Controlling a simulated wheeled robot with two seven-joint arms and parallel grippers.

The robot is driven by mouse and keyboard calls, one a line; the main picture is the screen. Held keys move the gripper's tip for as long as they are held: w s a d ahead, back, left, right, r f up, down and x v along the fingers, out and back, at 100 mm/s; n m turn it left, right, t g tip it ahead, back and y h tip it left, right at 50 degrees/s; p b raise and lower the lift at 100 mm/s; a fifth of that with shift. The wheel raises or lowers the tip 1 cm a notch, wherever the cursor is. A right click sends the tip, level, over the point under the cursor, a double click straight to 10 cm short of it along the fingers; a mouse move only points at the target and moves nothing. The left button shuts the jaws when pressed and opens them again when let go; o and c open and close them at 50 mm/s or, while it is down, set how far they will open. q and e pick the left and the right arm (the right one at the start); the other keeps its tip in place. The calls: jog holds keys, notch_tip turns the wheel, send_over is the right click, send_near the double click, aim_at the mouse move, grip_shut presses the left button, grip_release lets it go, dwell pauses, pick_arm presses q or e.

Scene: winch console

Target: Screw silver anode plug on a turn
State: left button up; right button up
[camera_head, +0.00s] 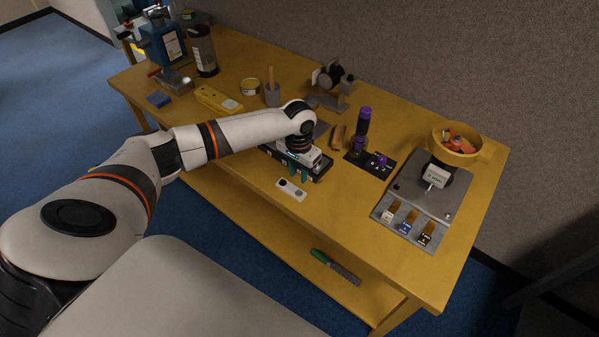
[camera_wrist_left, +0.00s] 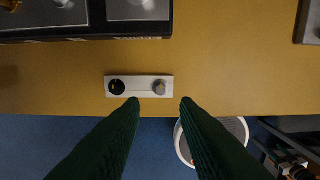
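A small pale block (camera_head: 291,190) lies near the front edge of the yellow table; it also shows in the left wrist view (camera_wrist_left: 138,96). It has a black round part at one end. The silver anode plug (camera_wrist_left: 159,87) appears to be the grey round piece at its other end; it is tiny in the head view (camera_head: 298,194). My left gripper (camera_head: 298,176) points down close behind the block. In the left wrist view its dark green fingers (camera_wrist_left: 158,103) are apart with nothing between them, and the block lies past the tips. My right gripper is not in view.
A black-framed console (camera_head: 322,172) stands just behind the block, partly hidden by my left arm. A grey plate (camera_head: 446,205) with tagged pieces lies at right, near a yellow bowl (camera_head: 457,151). The table between block and plate is clear. A white bin (camera_wrist_left: 240,127) stands below the edge.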

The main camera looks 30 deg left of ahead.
aim_at(299, 191)
pick_arm(q)
jog(key=shift+f+b, duration=2.25)
jog(key=shift+b, duration=0.35)
jog(key=shift+f+b, duration=0.4)
jog(key=shift+f, duration=0.85)
jog(key=shift+c, duration=0.3)
grip_shut()
jog(key=shift+r, duration=0.1)
jog(key=shift+r+p, duration=2.25)
jog(key=shift+p, duration=0.6)
